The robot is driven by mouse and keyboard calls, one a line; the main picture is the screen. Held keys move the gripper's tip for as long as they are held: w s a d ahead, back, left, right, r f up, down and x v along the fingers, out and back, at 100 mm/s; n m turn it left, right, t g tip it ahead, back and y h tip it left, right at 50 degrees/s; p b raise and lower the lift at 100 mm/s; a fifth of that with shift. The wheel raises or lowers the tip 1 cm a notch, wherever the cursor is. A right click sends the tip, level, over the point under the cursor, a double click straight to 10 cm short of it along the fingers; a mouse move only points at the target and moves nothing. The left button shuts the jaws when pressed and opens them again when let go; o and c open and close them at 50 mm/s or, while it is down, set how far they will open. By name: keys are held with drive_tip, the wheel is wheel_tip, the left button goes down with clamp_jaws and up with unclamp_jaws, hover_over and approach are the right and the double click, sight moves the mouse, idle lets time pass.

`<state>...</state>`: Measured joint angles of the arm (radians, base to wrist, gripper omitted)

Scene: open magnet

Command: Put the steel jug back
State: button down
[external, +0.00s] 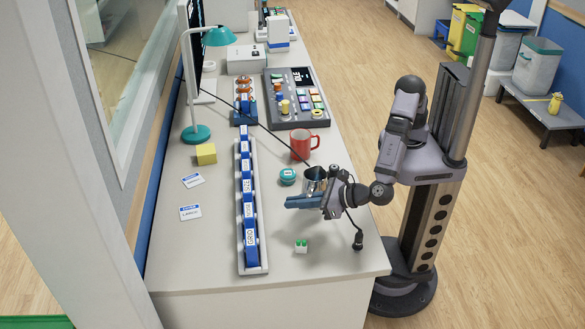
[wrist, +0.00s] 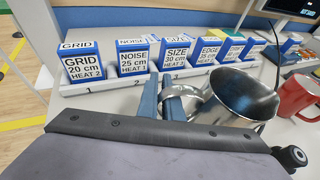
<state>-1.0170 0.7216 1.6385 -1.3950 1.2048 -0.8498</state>
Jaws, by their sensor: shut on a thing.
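The steel jug (external: 314,175) is at the right side of the white bench, with its dark open mouth facing up. In the wrist view the shiny jug (wrist: 245,98) shows to the right of the fingers, its handle towards them. My gripper (external: 303,202) reaches over the bench from the right, with blue fingers pointing left beside the jug. In the wrist view my gripper (wrist: 160,105) is shut on the jug's handle. I cannot tell whether the jug's base touches the bench.
A long white rack (external: 262,260) of labelled blue blocks lies to the left. A small green-and-white block (external: 301,246) sits in front. A dark cable crosses the bench.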

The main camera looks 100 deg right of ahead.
drive_tip(key=shift+f, duration=2.2)
drive_tip(key=c, duration=1.9)
unclamp_jaws()
drive_tip(key=shift+f, duration=0.15)
drive_tip(key=shift+s+r, duration=0.1)
drive_tip(key=shift+r, duration=0.1)
drive_tip(key=b+v, duration=0.1)
drive_tip(key=v, duration=1)
drive_tip(key=shift+s+a+r, duration=0.15)
drive_tip(key=shift+s+a, duration=0.05)
drive_tip(key=shift+s, duration=0.15)
drive_tip(key=shift+r, duration=0.1)
